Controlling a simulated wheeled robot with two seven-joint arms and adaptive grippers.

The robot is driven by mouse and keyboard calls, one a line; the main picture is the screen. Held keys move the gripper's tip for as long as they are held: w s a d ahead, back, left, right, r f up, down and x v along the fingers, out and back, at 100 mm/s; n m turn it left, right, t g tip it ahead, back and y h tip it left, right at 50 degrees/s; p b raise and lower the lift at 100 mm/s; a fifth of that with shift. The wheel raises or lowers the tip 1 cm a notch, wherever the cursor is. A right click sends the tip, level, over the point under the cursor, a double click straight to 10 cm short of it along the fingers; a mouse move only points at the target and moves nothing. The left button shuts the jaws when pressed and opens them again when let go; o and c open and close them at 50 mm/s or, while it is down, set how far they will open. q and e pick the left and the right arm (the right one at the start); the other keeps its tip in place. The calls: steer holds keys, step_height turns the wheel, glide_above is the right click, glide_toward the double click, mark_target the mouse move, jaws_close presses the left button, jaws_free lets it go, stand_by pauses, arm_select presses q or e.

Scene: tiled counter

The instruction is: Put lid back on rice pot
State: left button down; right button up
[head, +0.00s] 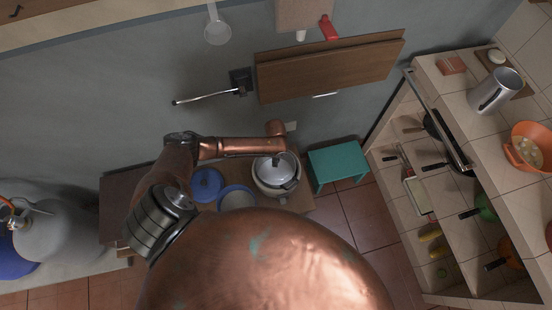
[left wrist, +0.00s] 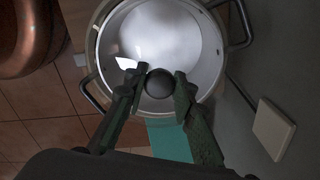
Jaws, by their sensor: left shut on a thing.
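The rice pot (head: 273,187) is a pale round pot with side handles on the low wooden table. Its silvery lid (head: 272,172) shows over the pot's mouth. In the left wrist view the pot's rim and dark handles (left wrist: 239,25) surround the shiny pale lid (left wrist: 165,35). My left gripper (left wrist: 159,84) is shut on the lid's round black knob (left wrist: 159,84). In the head view this gripper is over the pot, mostly hidden by my arm. I cannot tell whether the lid touches the rim all round. My right gripper is in neither view.
A blue round lid or dish (head: 207,184) and a blue-rimmed pot (head: 237,197) stand left of the rice pot. A teal stool (head: 338,163) is close on its right. The wall is behind. A tiled counter with shelves (head: 440,70) is at the far right.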

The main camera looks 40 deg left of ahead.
arm_select(q)
steer(key=shift+p, duration=0.5)
stand_by(1.0)
steer(key=shift+f, duration=0.1)
stand_by(1.0)
steer(key=shift+p, duration=0.35)
stand_by(0.5)
steer(key=c, duration=1.5)
jaws_free()
steer(key=shift+c, duration=0.2)
steer(key=shift+s, duration=0.1)
steer(key=o, duration=0.5)
